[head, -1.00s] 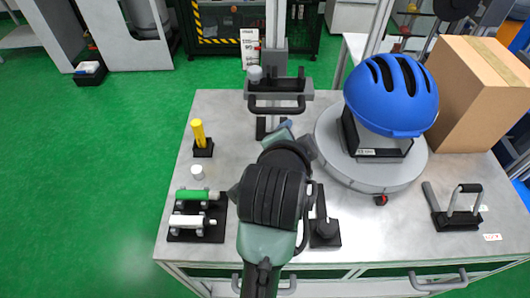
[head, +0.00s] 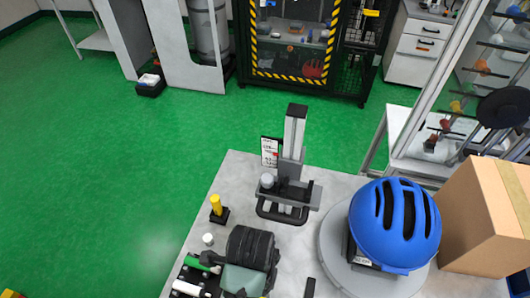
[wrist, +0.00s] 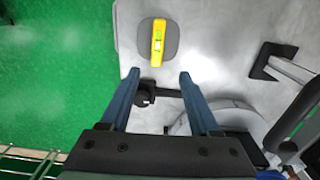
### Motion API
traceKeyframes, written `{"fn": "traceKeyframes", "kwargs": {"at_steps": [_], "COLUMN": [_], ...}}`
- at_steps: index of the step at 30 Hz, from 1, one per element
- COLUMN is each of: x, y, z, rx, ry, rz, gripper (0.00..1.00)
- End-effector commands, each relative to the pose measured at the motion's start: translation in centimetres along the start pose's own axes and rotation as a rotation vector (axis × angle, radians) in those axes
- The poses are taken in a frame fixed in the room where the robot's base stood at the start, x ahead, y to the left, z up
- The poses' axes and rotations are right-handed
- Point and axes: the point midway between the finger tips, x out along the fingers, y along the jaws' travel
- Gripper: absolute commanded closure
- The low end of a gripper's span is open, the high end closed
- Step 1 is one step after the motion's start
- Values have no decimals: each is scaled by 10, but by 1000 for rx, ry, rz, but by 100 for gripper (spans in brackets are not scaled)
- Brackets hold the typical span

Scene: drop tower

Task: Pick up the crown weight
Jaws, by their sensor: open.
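I cannot tell for certain which object is the crown weight. My gripper (wrist: 157,77) is open in the wrist view, with nothing held between its fingertips. A dark round knob (wrist: 145,94) with a white mark shows between the fingers, with a dark bar running right from it. Beyond the fingertips, a yellow piece (wrist: 158,43) with a green window lies on a grey rounded pad. In the head view my wrist hides the fingers. A yellow cylinder (head: 216,204) stands in a black base, and a small white cylinder (head: 208,239) stands nearby.
A blue helmet (head: 394,225) sits on a round grey turntable (head: 334,262). The drop-tower post (head: 294,132) stands at the table's back. A cardboard box (head: 482,215) is at the right. Green and white cylinders (head: 187,287) lie beside my wrist.

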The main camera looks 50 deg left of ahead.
Motion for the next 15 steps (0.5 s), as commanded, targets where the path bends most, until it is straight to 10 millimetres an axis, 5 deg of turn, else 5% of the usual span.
{"fn": "traceKeyframes", "kwargs": {"at_steps": [9, 15], "x": [57, 73], "y": [1, 0], "z": [0, 1], "rx": [-1, -1], "ry": [0, 0], "rz": [2, -2], "gripper": [38, 38]}}
